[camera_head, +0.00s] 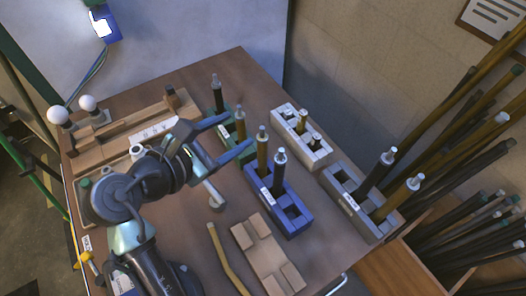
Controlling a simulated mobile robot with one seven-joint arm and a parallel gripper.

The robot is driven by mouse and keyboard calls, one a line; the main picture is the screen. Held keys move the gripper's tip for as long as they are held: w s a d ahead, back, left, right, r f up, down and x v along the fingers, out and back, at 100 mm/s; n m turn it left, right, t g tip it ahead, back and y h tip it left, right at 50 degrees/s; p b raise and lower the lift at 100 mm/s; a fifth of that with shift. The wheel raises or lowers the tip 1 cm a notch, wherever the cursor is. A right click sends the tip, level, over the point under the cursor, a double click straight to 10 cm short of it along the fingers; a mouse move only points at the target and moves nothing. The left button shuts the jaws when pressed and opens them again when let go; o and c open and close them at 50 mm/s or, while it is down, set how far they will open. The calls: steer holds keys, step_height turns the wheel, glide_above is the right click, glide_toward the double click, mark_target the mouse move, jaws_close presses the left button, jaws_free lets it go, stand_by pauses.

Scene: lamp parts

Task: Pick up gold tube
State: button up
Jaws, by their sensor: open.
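Several gold tubes stand upright in holders. One gold tube (240,122) is in the green holder (226,131), one (262,152) in the blue holder (291,222), one (301,123) in the white holder (318,157) and one (398,199) in the grey holder (352,207). A bent gold tube (224,259) lies flat at the table's front. My gripper (241,131) is open, its two fingers pointing right at the green holder. The gold tube there appears near or between the fingertips; I cannot tell whether they touch it. The fingers partly hide the green holder.
Dark tubes (217,95) also stand in the holders. A wooden fixture (268,255) lies at the front of the table (205,75). White bulbs (87,102) are at the left. Racks of long tubes (480,215) stand beyond the right edge.

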mark_target(262, 142)
steer(key=d+f+n, duration=0.1)
steer(key=w+d+f+n+h, duration=0.1)
steer(key=d+f, duration=0.1)
steer(key=d+f+n+g, duration=0.1)
steer(key=f, duration=0.1)
steer(key=shift+w+d+f+h, duration=0.25)
steer(key=shift+h, duration=0.05)
steer(key=shift+w+a+x, duration=0.1)
steer(key=shift+a+x, duration=0.1)
steer(key=shift+x, duration=1.3)
steer(key=shift+w+a+x, duration=0.15)
steer(key=shift+x, duration=1.4)
steer(key=shift+f, duration=0.1)
steer(key=shift+c, duration=0.3)
jaws_close()
